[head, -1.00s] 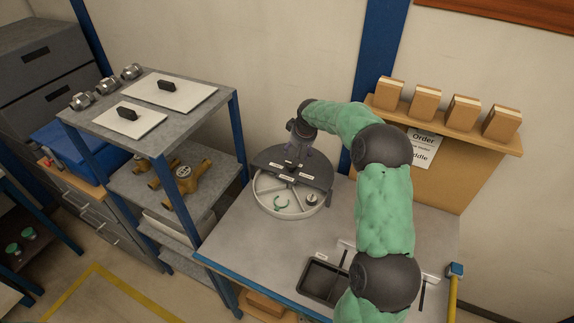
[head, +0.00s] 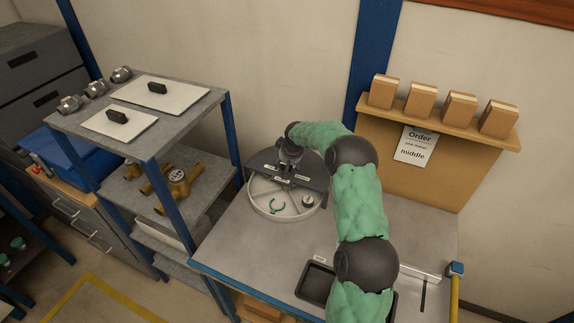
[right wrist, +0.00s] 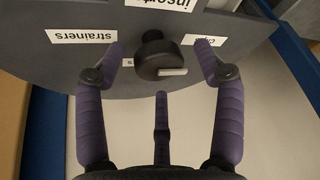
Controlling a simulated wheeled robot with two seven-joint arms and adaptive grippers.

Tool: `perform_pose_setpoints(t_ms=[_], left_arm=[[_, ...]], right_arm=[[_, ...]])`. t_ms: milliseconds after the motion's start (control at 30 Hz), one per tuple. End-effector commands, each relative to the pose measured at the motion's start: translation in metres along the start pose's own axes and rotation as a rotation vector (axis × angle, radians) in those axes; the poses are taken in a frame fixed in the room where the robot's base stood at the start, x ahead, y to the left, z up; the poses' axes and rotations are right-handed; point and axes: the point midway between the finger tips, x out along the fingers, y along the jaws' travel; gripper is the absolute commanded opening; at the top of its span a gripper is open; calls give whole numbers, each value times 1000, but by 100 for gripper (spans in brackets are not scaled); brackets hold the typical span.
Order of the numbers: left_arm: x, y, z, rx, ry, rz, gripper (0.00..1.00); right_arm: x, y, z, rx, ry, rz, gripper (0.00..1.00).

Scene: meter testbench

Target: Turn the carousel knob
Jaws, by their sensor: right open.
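The carousel is a round white tray (head: 268,212) with divided compartments under a dark grey cover (head: 316,178), on the workbench. A green ring (head: 277,206) and a small metal part (head: 307,202) lie in its open compartments. The black carousel knob (right wrist: 152,48) stands out from the grey cover in the right wrist view, with a light bar on it. My right gripper (right wrist: 160,66) is open, its purple fingers spread to either side of the knob and a third finger below it. In the head view my right gripper (head: 289,160) is over the cover and hides the knob. My left gripper is out of view.
Labels such as "strainers" (right wrist: 81,35) sit on the cover. A black tray (head: 314,283) lies on the bench's front part. A shelf rack (head: 70,120) stands left of the bench. Boxes (head: 421,97) stand on a ledge behind, above an order sign (head: 415,146).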

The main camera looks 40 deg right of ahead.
Motion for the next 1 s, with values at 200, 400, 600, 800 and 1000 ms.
perform_pose_setpoints(t_ms=[200, 400, 600, 800, 1000], left_arm=[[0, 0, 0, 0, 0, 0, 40], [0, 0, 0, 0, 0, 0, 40], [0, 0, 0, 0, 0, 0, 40], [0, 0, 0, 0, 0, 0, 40], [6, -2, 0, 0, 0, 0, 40]], right_arm=[[5, 0, 0, 0, 0, 0, 69], [5, 0, 0, 0, 0, 0, 58], [5, 0, 0, -1, 1, 0, 15], [5, 0, -1, 1, 2, 0, 14], [6, -1, -1, 29, 5, 13, 14]])
